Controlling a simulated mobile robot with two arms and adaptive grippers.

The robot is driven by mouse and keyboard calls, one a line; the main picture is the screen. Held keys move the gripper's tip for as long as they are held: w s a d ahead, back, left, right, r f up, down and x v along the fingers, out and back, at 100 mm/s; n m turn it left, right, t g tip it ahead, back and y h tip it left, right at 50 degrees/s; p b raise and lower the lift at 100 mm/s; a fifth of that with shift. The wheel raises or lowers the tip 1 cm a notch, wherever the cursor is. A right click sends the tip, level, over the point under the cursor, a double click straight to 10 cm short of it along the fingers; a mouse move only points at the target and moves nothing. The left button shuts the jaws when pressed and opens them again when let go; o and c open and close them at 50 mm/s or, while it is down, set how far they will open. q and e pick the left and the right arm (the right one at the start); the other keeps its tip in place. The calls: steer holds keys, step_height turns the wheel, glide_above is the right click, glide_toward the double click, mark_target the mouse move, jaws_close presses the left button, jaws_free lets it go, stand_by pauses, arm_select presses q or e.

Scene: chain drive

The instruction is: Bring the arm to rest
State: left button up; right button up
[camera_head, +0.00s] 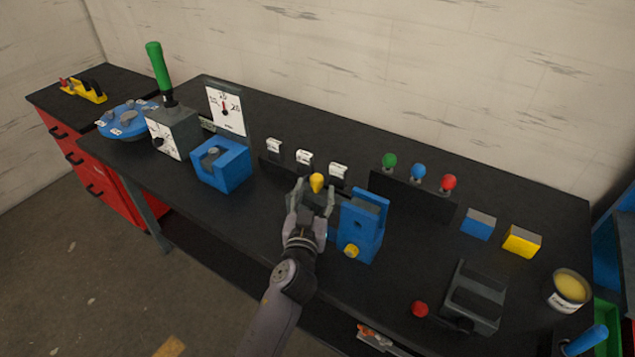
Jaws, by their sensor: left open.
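My left gripper (311,208) is open over the middle of the dark workbench (235,222). Its arm rises from the bottom of the view. A yellow knob (317,182) shows at its fingertips; I cannot tell whether they touch it. A blue block fixture (362,226) with a yellow knob on its front stands just right of the gripper. My right gripper is not in view.
A blue vise-like block (221,164), a gauge box with a green handle (159,70) and a blue round plate (127,119) stand left. Green, blue and red knobs (449,182) stand in a rack behind right. A grey device (475,298) and tin (568,291) are at right.

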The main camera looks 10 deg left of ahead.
arm_select(q)
steer(key=shift+s, duration=1.1)
